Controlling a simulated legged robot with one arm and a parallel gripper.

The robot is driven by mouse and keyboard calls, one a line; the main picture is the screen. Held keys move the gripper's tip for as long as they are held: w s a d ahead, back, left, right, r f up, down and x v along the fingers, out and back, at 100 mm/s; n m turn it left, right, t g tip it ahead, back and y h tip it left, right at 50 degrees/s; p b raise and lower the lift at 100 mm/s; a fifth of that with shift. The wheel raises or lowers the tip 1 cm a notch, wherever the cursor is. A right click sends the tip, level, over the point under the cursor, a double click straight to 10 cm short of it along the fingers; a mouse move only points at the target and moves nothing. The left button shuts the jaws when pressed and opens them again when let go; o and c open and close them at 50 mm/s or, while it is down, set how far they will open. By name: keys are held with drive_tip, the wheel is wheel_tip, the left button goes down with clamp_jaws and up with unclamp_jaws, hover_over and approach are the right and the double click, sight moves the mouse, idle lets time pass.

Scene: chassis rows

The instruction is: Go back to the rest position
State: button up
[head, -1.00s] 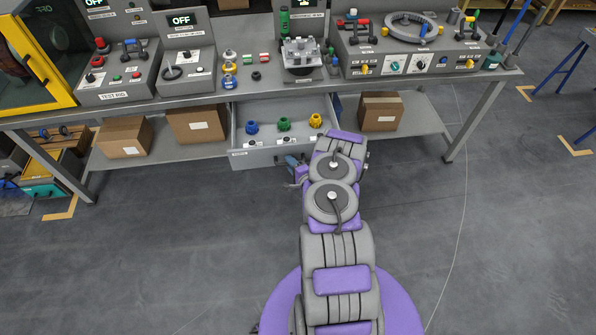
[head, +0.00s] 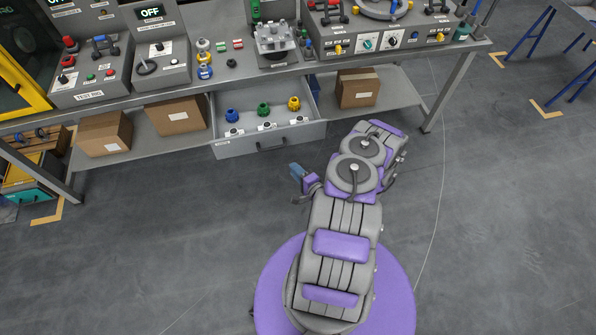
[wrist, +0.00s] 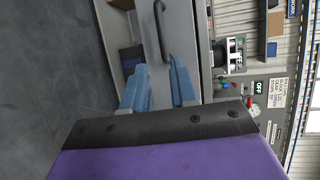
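My purple and grey arm is folded back over my round purple base in the head view. My gripper (head: 298,173) hangs at the left side of the arm, in front of and below the open drawer (head: 270,145), apart from it. In the wrist view, my gripper's two blue fingers (wrist: 161,82) stand apart with nothing held between them. The grey drawer front with its dark handle (wrist: 161,28) shows beyond them.
The drawer sticks out from under the workbench (head: 225,83) and holds blue, green and yellow parts. Cardboard boxes (head: 180,116) stand on the lower shelf. The bench leg (head: 445,92) is at the right. The floor around my base is clear.

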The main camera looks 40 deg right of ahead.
drive_tip(key=shift+s+a, duration=0.1)
drive_tip(key=shift+s, duration=0.4)
drive_tip(key=shift+w+r, duration=0.1)
